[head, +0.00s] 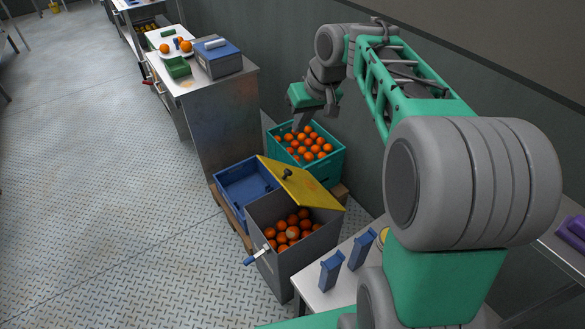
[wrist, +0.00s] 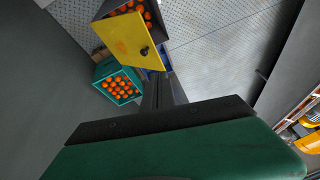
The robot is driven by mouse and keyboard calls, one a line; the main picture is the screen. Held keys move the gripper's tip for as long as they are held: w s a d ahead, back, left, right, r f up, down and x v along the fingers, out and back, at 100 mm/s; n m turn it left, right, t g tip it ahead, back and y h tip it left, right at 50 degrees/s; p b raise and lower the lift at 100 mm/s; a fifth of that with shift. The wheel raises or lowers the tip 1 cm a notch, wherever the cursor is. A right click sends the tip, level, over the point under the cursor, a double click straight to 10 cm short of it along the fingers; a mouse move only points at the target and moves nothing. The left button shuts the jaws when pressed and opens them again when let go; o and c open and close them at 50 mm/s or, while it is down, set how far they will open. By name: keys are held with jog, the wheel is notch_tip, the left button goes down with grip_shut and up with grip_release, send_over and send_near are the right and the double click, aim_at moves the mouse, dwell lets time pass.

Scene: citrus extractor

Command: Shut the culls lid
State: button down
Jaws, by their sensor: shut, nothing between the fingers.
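The culls bin is a grey box (head: 267,235) with oranges inside. Its yellow lid (head: 305,188) stands open, raised at the far side of the bin and leaning back, with a dark knob (head: 286,174) on it. The lid also shows in the wrist view (wrist: 126,38), beside the oranges in the bin. My gripper (head: 298,126) is shut and empty, above the teal crate and beyond the lid, apart from it. In the wrist view its dark fingers (wrist: 158,92) point toward the lid and knob area.
A teal crate (head: 334,172) full of oranges stands behind the bin. An empty blue crate (head: 233,190) sits left of the lid. A metal cabinet (head: 225,110) with a blue box stands farther left. A white table (head: 318,298) with blue cartons is at the front right. Open floor lies left.

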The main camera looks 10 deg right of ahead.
jog(key=w+d+f+n+g+y+b, duration=0.1)
jog(key=w+d+f, duration=0.3)
jog(key=w+f, duration=0.3)
jog(key=w+d+f+n+y+b, duration=0.1)
jog(key=w+d+f+b, duration=0.2)
jog(key=f, duration=0.5)
jog(key=p, duration=0.2)
send_near(289, 170)
jog(key=w+f, duration=0.2)
jog(key=a+f, duration=0.2)
jog(key=shift+s+f+p, duration=0.25)
jog(key=shift+s+p, duration=0.1)
jog(key=shift+s, duration=0.05)
jog(key=shift+a+f, duration=0.1)
jog(key=shift+f, duration=0.25)
